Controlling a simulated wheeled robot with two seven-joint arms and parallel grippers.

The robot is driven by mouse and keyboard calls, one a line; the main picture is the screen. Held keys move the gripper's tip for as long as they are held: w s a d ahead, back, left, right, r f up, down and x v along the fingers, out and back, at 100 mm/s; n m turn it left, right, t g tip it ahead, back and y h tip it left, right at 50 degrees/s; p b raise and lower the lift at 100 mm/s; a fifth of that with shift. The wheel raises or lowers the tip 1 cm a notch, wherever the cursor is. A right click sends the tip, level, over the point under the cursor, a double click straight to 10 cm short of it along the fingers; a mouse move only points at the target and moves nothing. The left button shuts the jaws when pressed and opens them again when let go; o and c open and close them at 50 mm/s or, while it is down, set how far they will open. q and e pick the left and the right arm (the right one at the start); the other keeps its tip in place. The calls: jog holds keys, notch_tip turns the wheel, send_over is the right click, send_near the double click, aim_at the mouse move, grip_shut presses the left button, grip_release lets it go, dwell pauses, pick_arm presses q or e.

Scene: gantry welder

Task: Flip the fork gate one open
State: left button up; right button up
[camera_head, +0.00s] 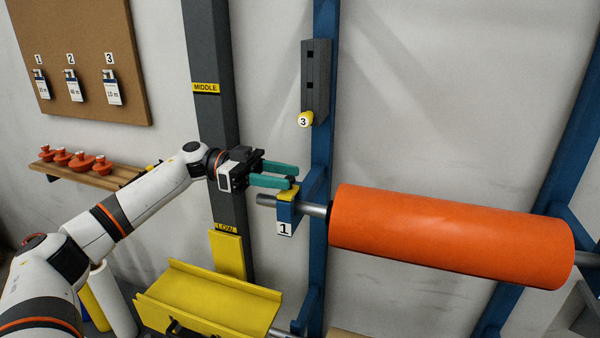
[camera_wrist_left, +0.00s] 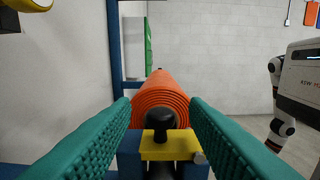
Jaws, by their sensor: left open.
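Fork gate one is a yellow bar (camera_head: 287,193) lying across the top of the blue fork (camera_head: 284,213) marked 1, over the grey shaft. In the left wrist view the yellow gate (camera_wrist_left: 170,151) lies flat, with a black knob (camera_wrist_left: 160,126) standing up from it. My left gripper (camera_head: 293,177) is open, its teal fingers at the gate. In the left wrist view one finger is on each side of the knob, with a gap on both sides. My right gripper is not in view.
A large orange roll (camera_head: 450,236) sits on the shaft just right of the fork. A yellow trough (camera_head: 210,300) is below left. A dark post (camera_head: 212,120) stands behind my arm. A grey block with yellow knob 3 (camera_head: 305,119) is above.

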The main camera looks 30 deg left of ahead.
pick_arm(q)
jog(key=shift+p+x, duration=0.4)
jog(key=shift+x, duration=1.6)
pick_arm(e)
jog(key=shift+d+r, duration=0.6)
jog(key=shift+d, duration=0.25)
